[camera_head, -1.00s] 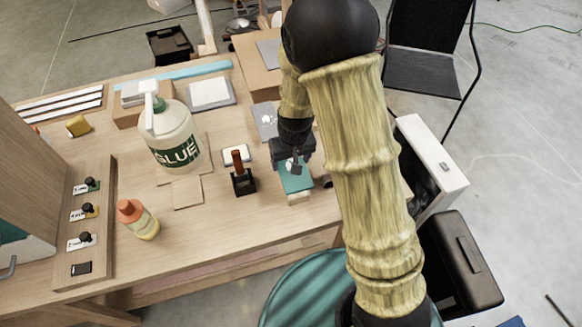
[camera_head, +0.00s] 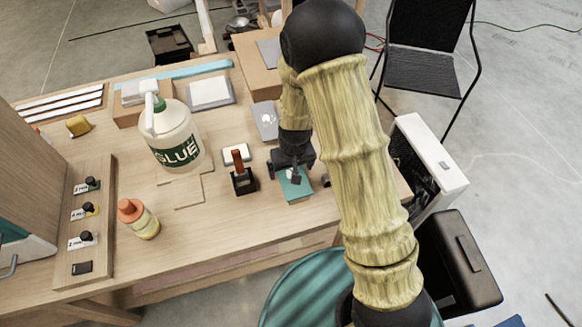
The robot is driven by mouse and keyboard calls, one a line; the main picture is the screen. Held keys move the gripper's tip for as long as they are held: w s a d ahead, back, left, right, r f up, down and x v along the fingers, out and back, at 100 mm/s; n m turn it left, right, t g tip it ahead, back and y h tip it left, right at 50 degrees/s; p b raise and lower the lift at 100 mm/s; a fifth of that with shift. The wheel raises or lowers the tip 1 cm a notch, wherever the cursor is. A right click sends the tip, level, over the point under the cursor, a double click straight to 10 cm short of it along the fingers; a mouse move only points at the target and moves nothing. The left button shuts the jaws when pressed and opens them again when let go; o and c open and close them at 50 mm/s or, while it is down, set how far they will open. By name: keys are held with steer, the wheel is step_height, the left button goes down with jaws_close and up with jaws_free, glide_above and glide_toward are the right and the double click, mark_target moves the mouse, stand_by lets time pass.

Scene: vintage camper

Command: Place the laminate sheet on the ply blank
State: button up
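The laminate sheet (camera_head: 298,194) is a small teal rectangle near the bench's front edge, right of the middle. The fingers are small and dark, so the exact grip is hard to see. The pale ply blank is hidden under the sheet from this view. I cannot tell whether the sheet rests flat on it or hovers just above.
A black stand with a red-brown handle (camera_head: 238,172) stands just left of the sheet. A large glue bottle (camera_head: 177,140) and an orange-capped bottle (camera_head: 139,219) stand further left. A grey sheet (camera_head: 264,118) lies behind my gripper. Bare bench top lies at front centre.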

steer(key=shift+r, duration=0.15)
steer(key=shift+r, duration=0.5)
step_height(320, 180, up, 11)
steer(key=s, duration=0.1)
steer(key=shift+s+d, duration=0.3)
steer(key=shift+s, duration=0.05)
stand_by(0.3)
steer(key=s+d+r+m, duration=0.3)
steer(key=s+d+r, duration=0.1)
steer(key=s+d, duration=0.6)
steer(key=d, duration=0.3)
steer(key=shift+s+r+t+h, duration=0.3)
steer(key=shift+s+r+t, duration=0.1)
